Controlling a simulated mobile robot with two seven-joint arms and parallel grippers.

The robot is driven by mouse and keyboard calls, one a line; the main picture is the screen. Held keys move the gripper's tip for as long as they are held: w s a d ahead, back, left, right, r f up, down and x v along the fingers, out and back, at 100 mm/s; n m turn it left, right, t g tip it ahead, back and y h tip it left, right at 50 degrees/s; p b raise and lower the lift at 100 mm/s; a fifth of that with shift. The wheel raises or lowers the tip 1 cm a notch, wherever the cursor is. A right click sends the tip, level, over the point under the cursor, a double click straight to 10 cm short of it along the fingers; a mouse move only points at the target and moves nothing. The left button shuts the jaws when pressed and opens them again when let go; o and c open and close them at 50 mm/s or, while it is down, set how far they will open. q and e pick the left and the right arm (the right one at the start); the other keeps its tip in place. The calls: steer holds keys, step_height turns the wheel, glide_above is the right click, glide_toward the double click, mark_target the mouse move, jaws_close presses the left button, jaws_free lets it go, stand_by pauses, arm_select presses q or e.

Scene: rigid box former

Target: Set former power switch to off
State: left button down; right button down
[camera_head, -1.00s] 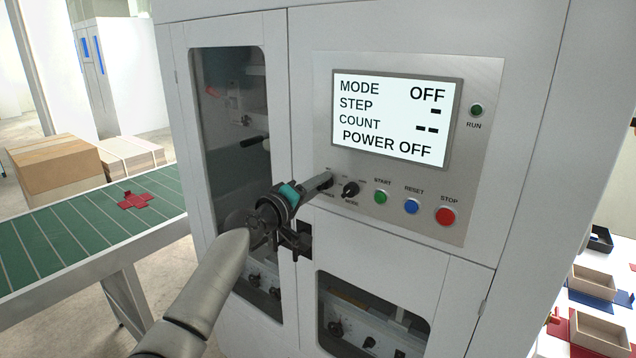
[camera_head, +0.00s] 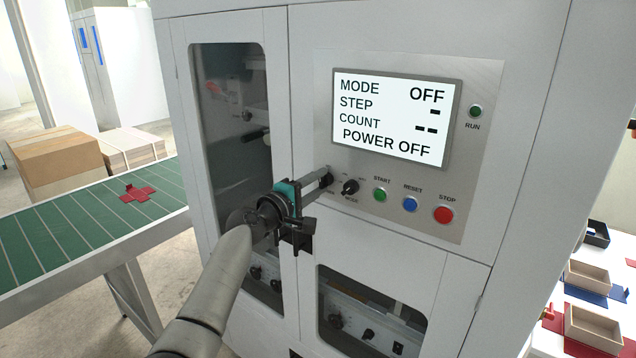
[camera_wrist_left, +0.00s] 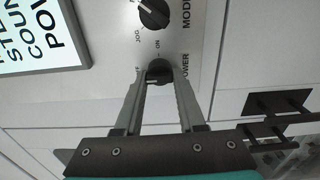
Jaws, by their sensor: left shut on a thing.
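The former's power switch is a small black knob (camera_wrist_left: 158,70) at the left end of the control panel (camera_head: 425,215). In the left wrist view it sits between the fingertips, beside partly covered "ON" and "POWER" lettering. My left gripper (camera_head: 321,179) is shut on this knob, its fingers pointing at the panel; they also show in the left wrist view (camera_wrist_left: 158,86). In the head view the fingers hide most of the knob. The display (camera_head: 392,118) reads MODE OFF and POWER OFF, with dashes for STEP and COUNT. My right gripper is not in view.
The mode knob (camera_head: 350,187) is close to the right of my fingers, followed by the green start (camera_head: 380,195), blue reset (camera_head: 410,204) and red stop (camera_head: 443,214) buttons. A green conveyor (camera_head: 80,225) stands at left.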

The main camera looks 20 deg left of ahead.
arm_select(q)
steer(key=c, duration=0.5)
jaws_free()
steer(key=shift+s, duration=0.1)
steer(key=shift+v, duration=7.55)
